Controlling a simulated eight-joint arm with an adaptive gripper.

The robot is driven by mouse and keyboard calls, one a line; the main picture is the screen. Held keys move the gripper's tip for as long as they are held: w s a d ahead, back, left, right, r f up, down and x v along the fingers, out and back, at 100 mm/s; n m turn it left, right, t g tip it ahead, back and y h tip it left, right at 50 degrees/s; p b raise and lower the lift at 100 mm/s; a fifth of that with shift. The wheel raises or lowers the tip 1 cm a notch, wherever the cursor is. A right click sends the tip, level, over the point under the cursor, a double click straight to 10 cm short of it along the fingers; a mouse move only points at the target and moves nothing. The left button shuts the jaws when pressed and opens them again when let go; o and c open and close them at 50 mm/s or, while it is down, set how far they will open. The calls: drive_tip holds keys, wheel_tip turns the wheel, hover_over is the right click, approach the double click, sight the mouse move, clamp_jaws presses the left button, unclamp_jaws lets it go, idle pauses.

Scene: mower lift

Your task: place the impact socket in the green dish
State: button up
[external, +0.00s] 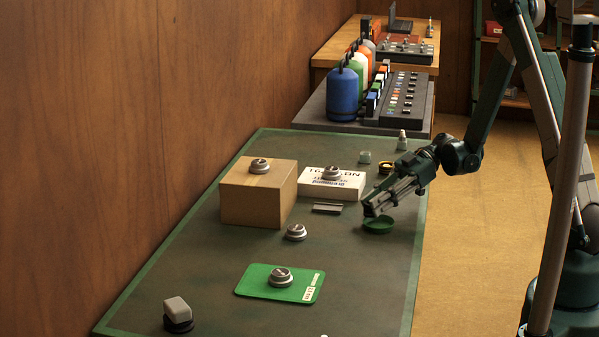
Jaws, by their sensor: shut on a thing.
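My gripper (373,207) is right of the table's middle, pointing down and to the left. Its fingertips are just above the green dish (378,226), over its back left part. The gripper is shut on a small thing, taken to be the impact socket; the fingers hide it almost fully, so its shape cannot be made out. The dish is a shallow round green dish lying flat on the table. Its inside is partly hidden by the fingers, and I cannot tell whether the held thing touches it.
A cardboard box (245,205) and a white box (325,190) stand left of the gripper, each with a round metal piece on top. Another metal piece (296,232) lies on the table (215,285). A green mat (250,283) lies in front. A small yellow-and-black item (386,168) is behind.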

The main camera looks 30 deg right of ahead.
drive_tip(key=shift+f, duration=0.15)
drive_tip(key=o, duration=0.9)
drive_tip(key=shift+d+r, duration=0.4)
drive_tip(key=shift+d, duration=0.05)
drive_tip(key=p+v, duration=0.2)
drive_tip(key=v, duration=0.9)
drive_tip(key=shift+f+p, duration=0.1)
drive_tip(key=shift+p, duration=0.2)
